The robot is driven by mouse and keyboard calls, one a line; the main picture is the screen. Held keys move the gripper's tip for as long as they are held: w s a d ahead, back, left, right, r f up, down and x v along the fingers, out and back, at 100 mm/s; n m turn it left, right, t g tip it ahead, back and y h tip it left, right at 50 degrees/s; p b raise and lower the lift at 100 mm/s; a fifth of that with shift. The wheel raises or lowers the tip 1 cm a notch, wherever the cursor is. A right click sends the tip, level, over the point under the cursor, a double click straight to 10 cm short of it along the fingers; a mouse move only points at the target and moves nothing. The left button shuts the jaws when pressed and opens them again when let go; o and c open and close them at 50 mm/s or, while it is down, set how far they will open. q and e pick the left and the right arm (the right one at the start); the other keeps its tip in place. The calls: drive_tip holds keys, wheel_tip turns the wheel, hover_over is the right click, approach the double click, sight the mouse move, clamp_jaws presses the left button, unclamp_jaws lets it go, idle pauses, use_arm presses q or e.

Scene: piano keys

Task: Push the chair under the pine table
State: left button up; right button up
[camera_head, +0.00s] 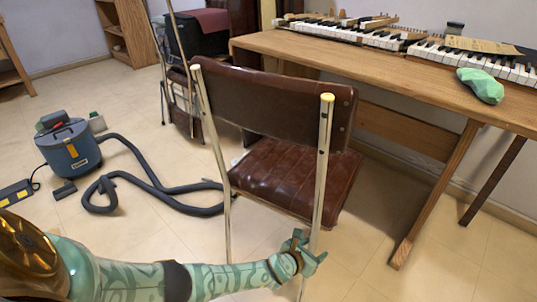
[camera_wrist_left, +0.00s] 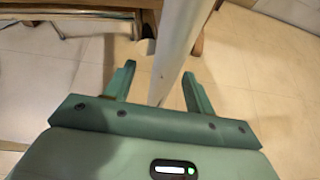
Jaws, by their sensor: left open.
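The chair has a brown backrest (camera_head: 275,95), a ribbed brown seat (camera_head: 290,180) and pale metal posts. It stands upright in front of the pine table (camera_head: 430,75), its back towards me. The backrest hides part of the table's left end, and I cannot tell how far the seat reaches under it. My green left gripper (camera_head: 308,258) is low at the chair's right rear post (camera_head: 323,150). In the left wrist view the open fingers (camera_wrist_left: 159,72) have the metal post (camera_wrist_left: 178,45) between them; contact is unclear. My right gripper is out of view.
A blue vacuum cleaner (camera_head: 70,147) with a dark hose (camera_head: 145,178) lies on the floor at left. Piano keys (camera_head: 390,40) and a green cloth (camera_head: 481,86) lie on the table. Another chair (camera_head: 185,100) stands behind. A table leg (camera_head: 435,195) stands right of the chair.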

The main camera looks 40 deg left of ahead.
use_arm(q)
drive_tip(key=s+p, duration=0.2)
drive_tip(key=s, duration=0.7)
drive_tip(key=shift+s, duration=0.4)
